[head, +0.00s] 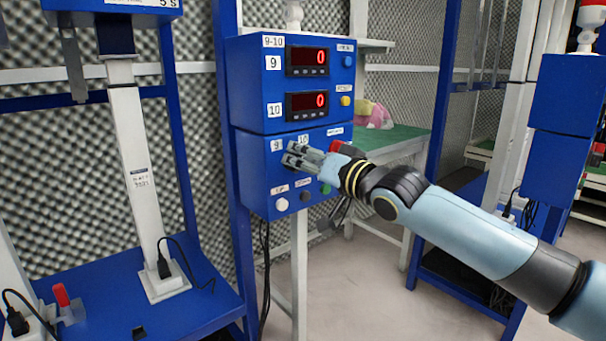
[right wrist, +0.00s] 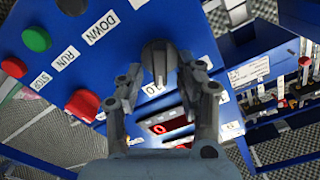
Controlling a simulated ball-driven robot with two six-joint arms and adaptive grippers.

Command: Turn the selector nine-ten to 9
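A blue control box (head: 255,95) labelled 9-10 stands in the middle of the head view. The dark selector knob (right wrist: 157,58) shows in the right wrist view, with a white label (right wrist: 152,88) by it; in the head view my gripper hides it. Labels 9 (head: 277,145) and 10 (head: 303,140) sit on the lower panel. My right gripper (head: 290,155) is at this panel. In the right wrist view its open fingers (right wrist: 162,75) lie either side of the knob; I cannot tell whether they touch it. My left gripper is not in view.
Two red displays (head: 307,62) read 0. A red button (right wrist: 83,105), a green button (right wrist: 37,39) and further push buttons are close to the gripper. A blue post (head: 230,200) stands left of the box. A green-topped table (head: 395,140) is behind it.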

